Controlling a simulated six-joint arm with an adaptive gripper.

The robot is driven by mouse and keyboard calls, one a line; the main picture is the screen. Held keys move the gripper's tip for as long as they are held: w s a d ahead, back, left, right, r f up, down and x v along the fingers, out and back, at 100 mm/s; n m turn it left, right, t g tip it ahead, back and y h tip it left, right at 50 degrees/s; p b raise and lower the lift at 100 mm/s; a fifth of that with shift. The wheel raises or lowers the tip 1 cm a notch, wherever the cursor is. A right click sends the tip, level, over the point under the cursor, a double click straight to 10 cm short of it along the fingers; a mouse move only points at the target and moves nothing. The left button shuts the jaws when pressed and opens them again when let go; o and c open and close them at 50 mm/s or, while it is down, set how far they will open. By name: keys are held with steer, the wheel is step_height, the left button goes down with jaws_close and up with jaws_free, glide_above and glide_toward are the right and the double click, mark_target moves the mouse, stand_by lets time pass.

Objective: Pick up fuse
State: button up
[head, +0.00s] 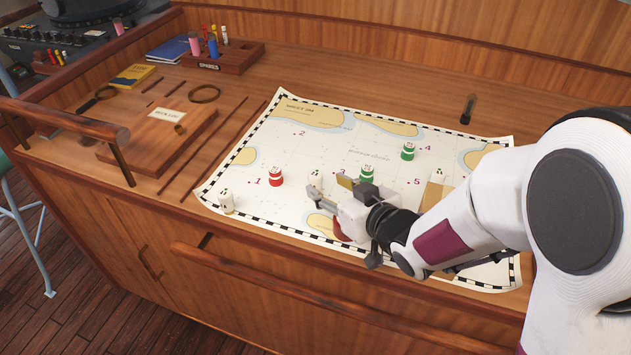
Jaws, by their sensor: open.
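Several coloured cylinders that look like fuses stand in a wooden rack labelled SPARES (238,58) at the back left. They include a thick pink one (195,44), a thick blue one (213,47) and thin ones in red, yellow and white (225,36). I cannot tell which is the task's fuse. My gripper (329,187) is open, low over the chart in the middle, to the right of and well away from the rack. The view does not show clearly what lies between its fingers.
A chart (300,150) bears red (275,177), green (408,151) and white (226,201) markers, some close to my gripper. A console (70,30) with more small cylinders stands far left. A wooden board (175,145), books (132,76) and rods lie left.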

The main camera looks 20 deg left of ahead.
mark_target(319, 180)
steer(key=shift+x, duration=1.25)
steer(key=shift+f, duration=0.1)
steer(key=shift+x, duration=2.55)
steer(key=shift+w+d+f, duration=0.1)
steer(key=shift+d+f, duration=0.05)
jaws_close()
